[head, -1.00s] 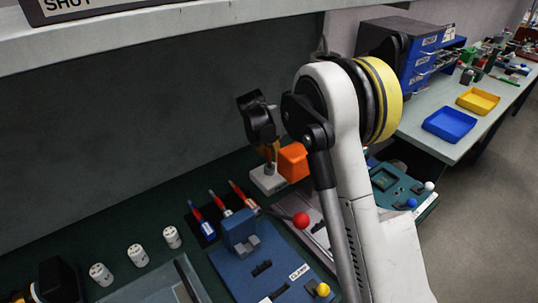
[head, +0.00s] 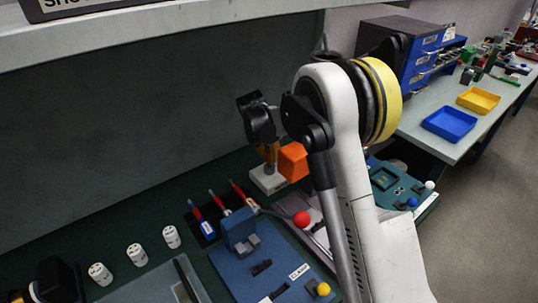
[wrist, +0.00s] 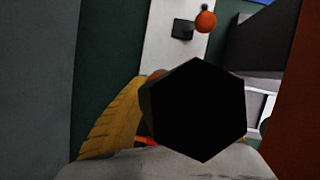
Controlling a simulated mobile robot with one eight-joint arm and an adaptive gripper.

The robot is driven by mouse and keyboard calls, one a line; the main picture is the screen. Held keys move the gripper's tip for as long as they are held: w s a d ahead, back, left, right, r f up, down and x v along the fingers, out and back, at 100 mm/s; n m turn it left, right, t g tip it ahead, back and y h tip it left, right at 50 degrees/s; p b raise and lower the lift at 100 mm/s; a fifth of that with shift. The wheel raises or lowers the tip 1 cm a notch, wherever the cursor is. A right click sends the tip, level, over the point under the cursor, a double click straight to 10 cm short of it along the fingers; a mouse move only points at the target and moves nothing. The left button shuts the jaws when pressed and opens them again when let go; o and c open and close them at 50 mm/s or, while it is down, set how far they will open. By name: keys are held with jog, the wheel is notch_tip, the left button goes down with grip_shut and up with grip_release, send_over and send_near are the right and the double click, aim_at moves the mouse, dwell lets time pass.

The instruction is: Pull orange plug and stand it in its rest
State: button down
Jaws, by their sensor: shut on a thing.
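My gripper (head: 268,150) is at the back of the bench, left of my white arm link, and points down over a small white base (head: 268,180). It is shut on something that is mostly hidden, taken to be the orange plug. Amber and orange parts show below the black wrist in the head view. In the wrist view a black hexagonal shape (wrist: 195,108) fills the middle, with a yellow ribbed part (wrist: 115,120) on its left and slivers of orange beside it. I cannot tell whether the plug is seated or free, and I cannot pick out its rest.
An orange block (head: 293,161) stands close right of the gripper. A red ball knob (head: 301,218) and a blue clamp board (head: 262,268) are nearer. Red-and-blue pens (head: 220,205) and white cylinders (head: 137,254) stand left. A shelf (head: 180,35) hangs above.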

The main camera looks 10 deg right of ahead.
aim_at(268, 160)
jog(key=shift+f+b, duration=0.95)
jog(key=shift+f, duration=0.6)
jog(key=c, duration=1.2)
grip_release()
jog(key=v, duration=1.2)
